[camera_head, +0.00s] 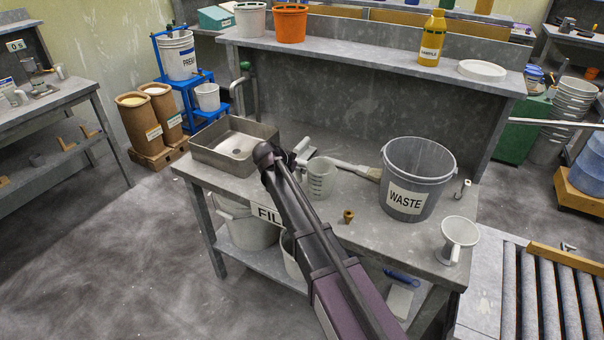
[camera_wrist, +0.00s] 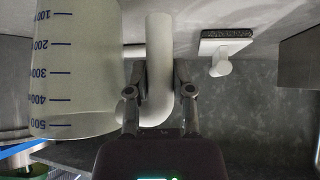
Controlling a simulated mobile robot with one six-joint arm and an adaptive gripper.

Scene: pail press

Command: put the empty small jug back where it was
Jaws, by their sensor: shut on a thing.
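The small jug (camera_head: 320,180) is pale and translucent, with blue graduation marks. It is at the bench, between the sink and the WASTE pail in the head view. In the wrist view the small jug (camera_wrist: 75,75) fills the left side, and its handle (camera_wrist: 158,65) is between the fingers. My gripper (camera_wrist: 160,88) is shut on that handle. In the head view my arm largely hides the fingers. I cannot tell whether the jug's base touches the bench top, and its inside is not clearly seen.
A grey WASTE pail (camera_head: 408,190) stands right of the jug, with a brush (camera_head: 356,168) behind. A metal sink tray (camera_head: 225,160) is at left.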

